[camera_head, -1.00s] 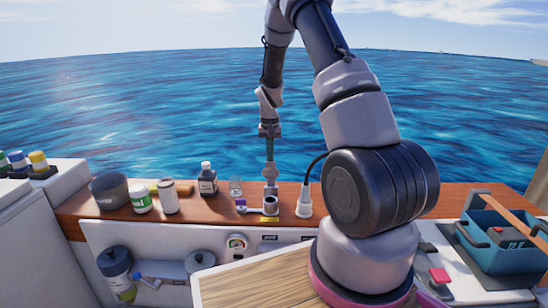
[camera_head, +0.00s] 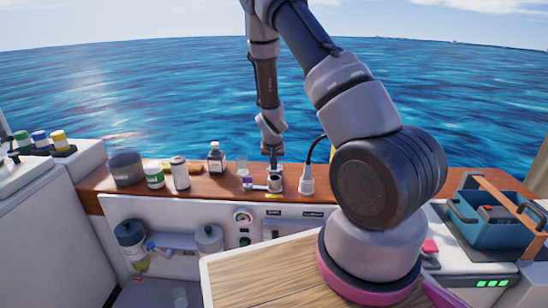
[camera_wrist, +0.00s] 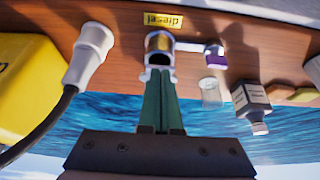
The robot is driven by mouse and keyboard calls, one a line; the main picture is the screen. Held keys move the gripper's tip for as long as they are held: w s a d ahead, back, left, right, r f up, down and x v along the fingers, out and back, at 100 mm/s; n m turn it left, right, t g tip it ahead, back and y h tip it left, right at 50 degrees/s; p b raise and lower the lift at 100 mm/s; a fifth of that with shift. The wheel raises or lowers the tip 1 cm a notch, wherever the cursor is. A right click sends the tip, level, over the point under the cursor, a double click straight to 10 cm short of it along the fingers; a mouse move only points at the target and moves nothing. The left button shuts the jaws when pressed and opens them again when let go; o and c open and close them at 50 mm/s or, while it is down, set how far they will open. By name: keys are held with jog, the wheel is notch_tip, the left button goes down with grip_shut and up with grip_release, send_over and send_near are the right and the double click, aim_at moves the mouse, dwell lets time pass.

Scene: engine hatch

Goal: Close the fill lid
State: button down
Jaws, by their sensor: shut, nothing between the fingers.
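The diesel fill fitting (camera_head: 275,185) stands on the wooden ledge, a small metal neck above a yellow label. In the wrist view, the fill neck (camera_wrist: 159,43) is brass-coloured, with a shiny metal ring at its end nearest my fingers. The fill lid cannot be told apart clearly from this metalwork. A pale arm with a purple end (camera_wrist: 214,54) sticks out beside the neck. My gripper (camera_wrist: 160,72) has its green fingers shut and empty, with the tips at the metal ring; whether they touch is unclear. In the head view my gripper (camera_head: 273,163) points down at the fitting.
A white plug with a dark cable (camera_head: 306,182) stands close right of the fitting. A clear glass (camera_head: 242,168) and a dark bottle (camera_head: 216,160) stand left. A yellow container (camera_wrist: 25,88) is near the plug. A blue toolbox (camera_head: 495,220) sits far right.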

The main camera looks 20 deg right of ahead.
jog(key=shift+s+a+f, duration=0.15)
jog(key=shift+s+f, duration=0.2)
jog(key=shift+f, duration=0.85)
jog(key=shift+s+a+f, duration=0.2)
jog(key=shift+s+f, duration=0.15)
jog(key=shift+f, duration=0.85)
jog(key=shift+s+a+f, duration=0.15)
jog(key=shift+s+f, duration=0.2)
jog(key=shift+f, duration=0.85)
